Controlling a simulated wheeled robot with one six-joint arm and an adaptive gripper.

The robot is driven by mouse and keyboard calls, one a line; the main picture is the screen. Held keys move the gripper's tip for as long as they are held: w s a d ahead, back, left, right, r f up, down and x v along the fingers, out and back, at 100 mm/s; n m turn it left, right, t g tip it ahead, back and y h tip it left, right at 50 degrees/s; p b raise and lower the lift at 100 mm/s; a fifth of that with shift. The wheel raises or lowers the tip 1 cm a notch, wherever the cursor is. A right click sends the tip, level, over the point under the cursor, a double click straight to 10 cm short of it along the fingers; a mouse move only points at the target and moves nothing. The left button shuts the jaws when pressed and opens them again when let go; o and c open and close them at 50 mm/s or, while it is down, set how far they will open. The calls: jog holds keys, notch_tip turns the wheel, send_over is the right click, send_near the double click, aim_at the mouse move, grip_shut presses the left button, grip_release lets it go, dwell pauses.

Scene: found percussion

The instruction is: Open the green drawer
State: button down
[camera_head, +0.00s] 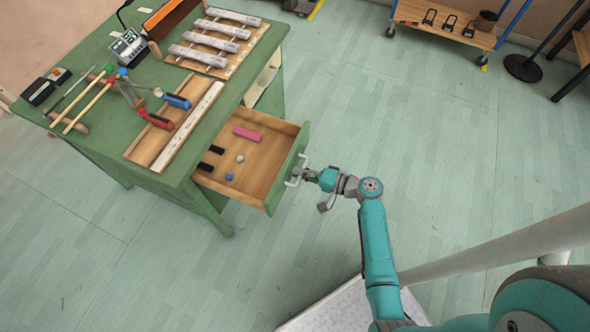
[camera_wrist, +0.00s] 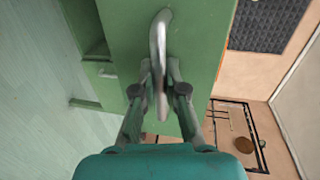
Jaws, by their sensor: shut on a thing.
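The green drawer (camera_head: 289,168) is pulled well out of the green workbench in the head view. Its wooden inside shows a pink block (camera_head: 247,134), several small dark blocks and little balls. A pale bar handle (camera_head: 296,171) is on its front. My gripper (camera_head: 308,174) is at the handle, shut on it. In the wrist view the green drawer front (camera_wrist: 190,40) fills the middle, and the handle (camera_wrist: 158,45) runs between the two fingers of my gripper (camera_wrist: 160,90). The exact finger contact is partly hidden.
The workbench top (camera_head: 100,140) carries metal bars on a board, mallets, pliers and a small electronic box. A wheeled cart (camera_head: 440,28) and a round black stand base (camera_head: 523,68) are at the far right.

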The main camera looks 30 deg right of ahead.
dwell(0.3)
jog(key=c, duration=1.2)
grip_release()
jog(key=v, duration=1.2)
